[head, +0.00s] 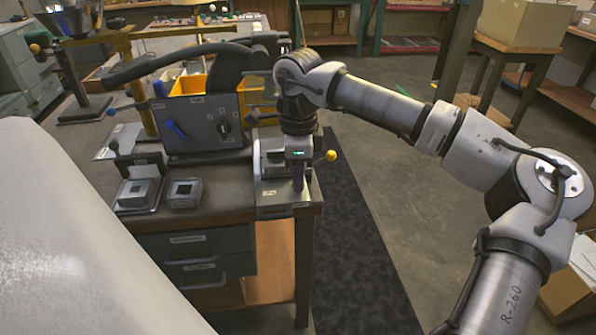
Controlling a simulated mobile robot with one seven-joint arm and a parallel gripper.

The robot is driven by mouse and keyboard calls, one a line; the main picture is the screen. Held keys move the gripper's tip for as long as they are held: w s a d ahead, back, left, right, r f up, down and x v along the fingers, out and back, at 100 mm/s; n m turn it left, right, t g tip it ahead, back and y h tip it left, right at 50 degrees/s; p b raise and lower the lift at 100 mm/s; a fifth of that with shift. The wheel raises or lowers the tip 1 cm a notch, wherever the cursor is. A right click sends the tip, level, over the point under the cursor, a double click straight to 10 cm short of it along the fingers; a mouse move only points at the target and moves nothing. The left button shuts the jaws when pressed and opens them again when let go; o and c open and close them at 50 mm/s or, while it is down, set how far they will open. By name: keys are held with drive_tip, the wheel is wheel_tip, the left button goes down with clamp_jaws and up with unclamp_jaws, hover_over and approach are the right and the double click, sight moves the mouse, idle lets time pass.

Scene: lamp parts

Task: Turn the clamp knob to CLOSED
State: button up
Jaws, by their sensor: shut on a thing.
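My gripper (299,188) points down over a grey metal fixture (272,194) at the front right corner of the workbench. Its jaws are shut on a small part at the right side of this fixture, which appears to be the clamp knob. The held part is almost wholly hidden by the fingers, so its turn position cannot be read. A lever with a yellow ball end (330,155) sticks out to the right, close beside the gripper. Markings on the fixture are too small to read.
A dark mat (350,240) and open floor lie to the right.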

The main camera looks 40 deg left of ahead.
drive_tip(key=shift+n, duration=0.9)
drive_tip(key=o, duration=1)
wheel_tip(320, 180, up, 14)
drive_tip(key=shift+f, duration=0.1)
